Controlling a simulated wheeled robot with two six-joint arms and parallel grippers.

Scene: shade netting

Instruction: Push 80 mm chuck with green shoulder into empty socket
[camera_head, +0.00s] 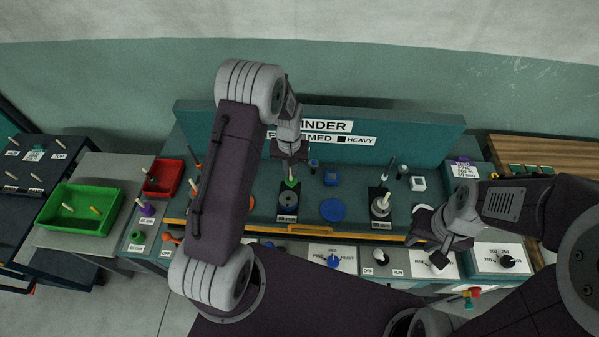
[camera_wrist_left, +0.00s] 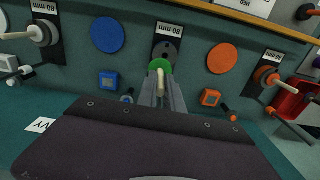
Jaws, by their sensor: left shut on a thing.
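The chuck with the green shoulder (camera_head: 291,183) is held by its pale stem in my left gripper (camera_head: 290,174). In the left wrist view the green shoulder (camera_wrist_left: 160,66) sits just beyond the fingertips of my left gripper (camera_wrist_left: 161,92), which is shut on the stem. The socket (camera_head: 289,199) is a grey disc on a dark plate, directly in front of the chuck; it also shows in the left wrist view (camera_wrist_left: 167,48). The chuck's lower end is hidden, so I cannot tell whether it touches the socket. My right gripper (camera_head: 433,246) hangs over the front control panel; its jaws are unclear.
A blue disc (camera_head: 333,209) lies right of the socket. Another dark plate (camera_head: 380,200) farther right holds a pale-stemmed piece. A red bin (camera_head: 163,178) and a green bin (camera_head: 80,206) stand at the left. A yellow rail (camera_head: 330,232) runs along the front edge.

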